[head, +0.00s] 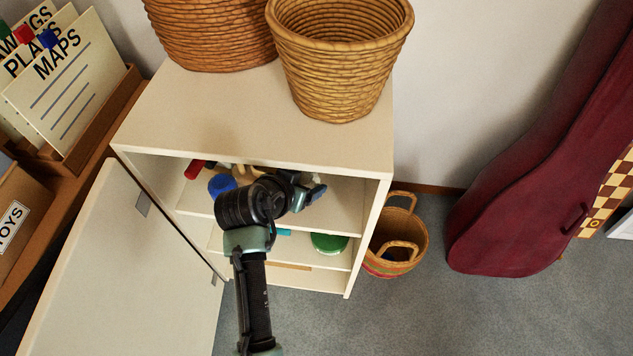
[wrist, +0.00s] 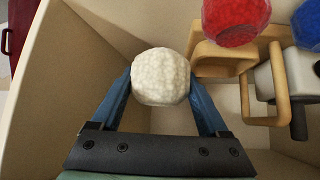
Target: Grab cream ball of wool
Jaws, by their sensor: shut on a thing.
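The cream ball of wool (wrist: 160,76) shows in the wrist view as a round, bumpy, off-white ball. My gripper (wrist: 160,88) has its two blue fingers on either side of the ball, shut on it. In the head view my gripper (head: 312,192) reaches into the upper part of the open cabinet (head: 250,120). The ball is mostly hidden there behind my arm and gripper.
In the wrist view a red ball (wrist: 236,20), a blue ball (wrist: 308,24) and a tan wooden frame (wrist: 275,75) stand close on the right. The cabinet door (head: 110,270) hangs open at left. Two woven baskets (head: 340,60) stand on top.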

